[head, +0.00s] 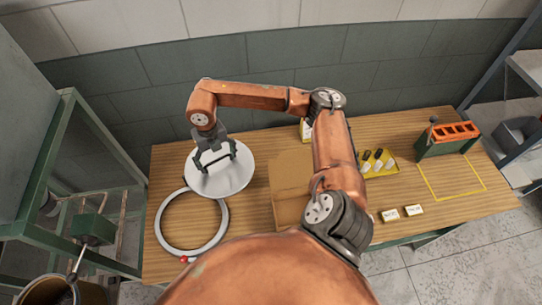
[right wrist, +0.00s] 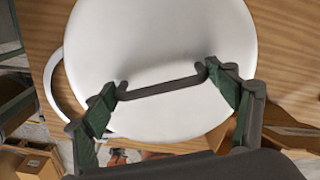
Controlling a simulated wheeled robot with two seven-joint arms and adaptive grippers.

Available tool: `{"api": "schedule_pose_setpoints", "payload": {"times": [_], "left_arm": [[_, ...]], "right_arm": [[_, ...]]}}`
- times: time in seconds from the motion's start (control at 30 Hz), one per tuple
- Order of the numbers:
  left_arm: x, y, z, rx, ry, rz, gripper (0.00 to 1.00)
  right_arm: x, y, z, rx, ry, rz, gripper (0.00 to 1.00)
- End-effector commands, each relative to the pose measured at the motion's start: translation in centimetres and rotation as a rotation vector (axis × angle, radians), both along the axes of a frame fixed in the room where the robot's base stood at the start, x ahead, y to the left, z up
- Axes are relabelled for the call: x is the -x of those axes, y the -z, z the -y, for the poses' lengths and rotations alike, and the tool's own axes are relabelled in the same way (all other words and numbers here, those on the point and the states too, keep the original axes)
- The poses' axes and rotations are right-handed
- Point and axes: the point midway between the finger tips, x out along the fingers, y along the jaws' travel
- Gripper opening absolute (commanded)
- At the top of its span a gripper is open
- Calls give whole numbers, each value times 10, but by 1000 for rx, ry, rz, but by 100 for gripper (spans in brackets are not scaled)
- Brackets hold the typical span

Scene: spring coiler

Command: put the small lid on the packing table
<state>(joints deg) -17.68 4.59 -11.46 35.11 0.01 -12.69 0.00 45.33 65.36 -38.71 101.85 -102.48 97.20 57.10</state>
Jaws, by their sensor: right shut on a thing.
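The small lid (head: 228,178) is a round white disc with a dark bar handle (right wrist: 160,88). It is at the left of the packing table (head: 250,215), and its white face fills much of the right wrist view (right wrist: 160,40). My right gripper (head: 217,158) is above the lid, its green fingers at the two ends of the handle, shut on it. The fingers also show in the right wrist view (right wrist: 163,86). I cannot tell whether the lid touches the table top. My left gripper is not in view.
A white ring (head: 160,226) with a red spot lies in front of the lid. A brown cardboard piece (head: 286,190) lies right of it. A yellow tray (head: 386,167), small labelled blocks (head: 413,210) and a green-and-orange rack (head: 447,140) stand further right. A green frame (head: 52,160) stands left.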

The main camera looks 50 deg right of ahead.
Motion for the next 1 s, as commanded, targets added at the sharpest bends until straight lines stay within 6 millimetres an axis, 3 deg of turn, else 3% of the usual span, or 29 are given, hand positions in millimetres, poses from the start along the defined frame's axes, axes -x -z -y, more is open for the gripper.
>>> {"api": "schedule_pose_setpoints", "payload": {"times": [0.17, 0.47, 0.7, 1.0], "left_arm": [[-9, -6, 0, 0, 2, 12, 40], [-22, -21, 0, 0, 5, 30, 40], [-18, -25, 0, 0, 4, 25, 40], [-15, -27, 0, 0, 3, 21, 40]], "right_arm": [[-4, 9, 25, 2, 8, -3, 46], [-20, 40, 92, 2, 5, -3, 46], [-27, 80, 120, -1, 2, -2, 46], [-30, 98, 134, 0, 0, -2, 46]]}}
